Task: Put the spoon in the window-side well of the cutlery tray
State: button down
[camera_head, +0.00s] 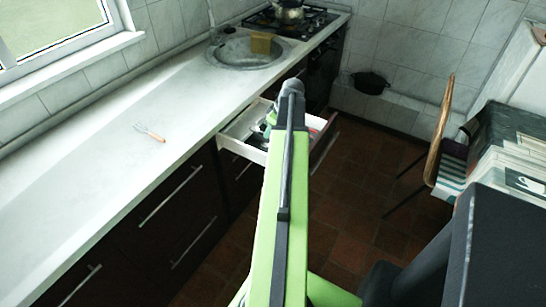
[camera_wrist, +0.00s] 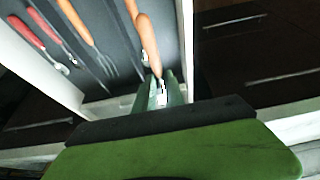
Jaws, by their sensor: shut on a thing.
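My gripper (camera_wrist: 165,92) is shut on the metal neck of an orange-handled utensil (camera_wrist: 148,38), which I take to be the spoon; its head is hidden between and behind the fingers. Its handle points up the wrist view, over the right part of the dark cutlery tray (camera_wrist: 112,58). I cannot tell whether it touches the tray. The tray lies in an open white drawer (camera_head: 240,146). In its wells are red-handled utensils (camera_wrist: 28,32) at the left and an orange-handled fork (camera_wrist: 88,38). In the head view my arm hides most of the gripper and tray.
Another small orange-handled utensil (camera_head: 152,134), apparently a fork, lies on the white counter (camera_head: 90,170). A round sink (camera_head: 232,56) and a stove with a kettle (camera_head: 289,12) are farther back. A window (camera_head: 50,30) is at upper left. A chair (camera_head: 440,130) stands right; the floor between is clear.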

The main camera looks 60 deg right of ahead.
jog(key=shift+f+b, duration=4.5)
jog(key=shift+f, duration=0.45)
jog(key=c, duration=1.4)
grip_release()
jog(key=shift+c, duration=0.2)
jog(key=shift+r, duration=0.1)
jog(key=shift+s+r+p, duration=0.1)
jog(key=shift+r+p, duration=0.4)
jog(key=shift+p, duration=0.15)
jog(key=p+v, duration=1)
jog(key=shift+r, duration=0.35)
jog(key=shift+s+r+p, duration=0.2)
jog(key=shift+r+p, duration=0.1)
jog(key=shift+r, duration=0.1)
jog(key=shift+f, duration=0.1)
